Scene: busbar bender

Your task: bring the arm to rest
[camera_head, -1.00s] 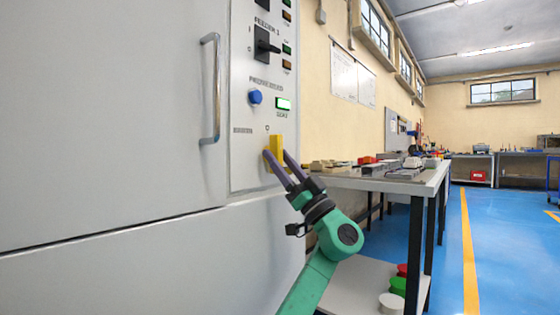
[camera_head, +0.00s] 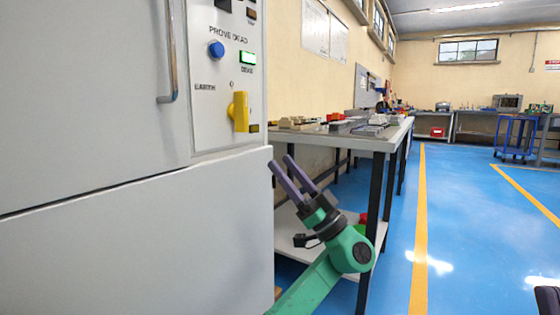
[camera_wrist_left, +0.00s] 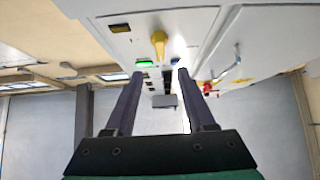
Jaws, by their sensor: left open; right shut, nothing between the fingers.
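My left gripper (camera_head: 281,164) is open and empty, its two purple-grey fingers pointing up and left, right of and below the panel of the grey cabinet (camera_head: 130,230). The yellow earth handle (camera_head: 241,112) stands upright on that panel, apart from the fingers. In the left wrist view the open left gripper (camera_wrist_left: 158,74) has nothing between its fingers, and the yellow handle (camera_wrist_left: 159,42) shows beyond them.
A workbench (camera_head: 375,143) with parts on top and a lower shelf stands just behind my left gripper. The panel has a blue button (camera_head: 216,49) and a lit green indicator (camera_head: 247,58). Blue floor at right is open; a blue trolley (camera_head: 515,137) stands further back.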

